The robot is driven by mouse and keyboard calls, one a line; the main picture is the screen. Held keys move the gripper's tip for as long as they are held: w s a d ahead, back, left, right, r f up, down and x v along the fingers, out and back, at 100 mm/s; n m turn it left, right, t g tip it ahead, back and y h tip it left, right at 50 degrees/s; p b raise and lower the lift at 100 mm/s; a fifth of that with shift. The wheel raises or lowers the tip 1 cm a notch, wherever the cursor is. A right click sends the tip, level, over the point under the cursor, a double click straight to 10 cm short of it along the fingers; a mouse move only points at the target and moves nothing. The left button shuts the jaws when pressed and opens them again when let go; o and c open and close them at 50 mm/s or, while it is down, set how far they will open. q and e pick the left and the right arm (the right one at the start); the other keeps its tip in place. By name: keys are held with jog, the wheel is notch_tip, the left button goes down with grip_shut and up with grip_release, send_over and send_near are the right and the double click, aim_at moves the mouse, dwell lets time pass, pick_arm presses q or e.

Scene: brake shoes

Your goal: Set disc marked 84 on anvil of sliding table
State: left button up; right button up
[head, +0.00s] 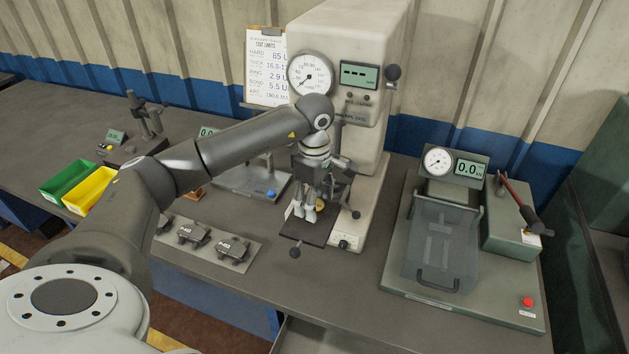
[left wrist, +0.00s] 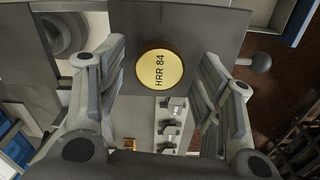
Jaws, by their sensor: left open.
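The round yellow disc (left wrist: 160,70), printed "HRR 84", shows face-on in the left wrist view over the dark sliding table (left wrist: 188,22). In the head view the disc (head: 320,205) is a small yellow patch, partly hidden by my fingers, above the dark table plate (head: 305,232) at the foot of the hardness tester (head: 350,90). My left gripper (head: 305,212) is open, pointing down over the table. In the left wrist view its fingers (left wrist: 162,95) stand apart either side of the disc, with gaps. The anvil is hidden, so I cannot tell how the disc sits on it.
A tray with several brake shoes (head: 193,233) lies left of the tester. A green bin (head: 68,180) and yellow bin (head: 90,190) stand farther left. A shielded test rig (head: 440,240) stands at right. The tester's column is close behind my gripper.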

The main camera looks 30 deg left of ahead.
pick_arm(q)
notch_tip(320, 180, up, 12)
jog(key=b, duration=0.3)
jog(key=shift+f, duration=0.1)
dwell(0.7)
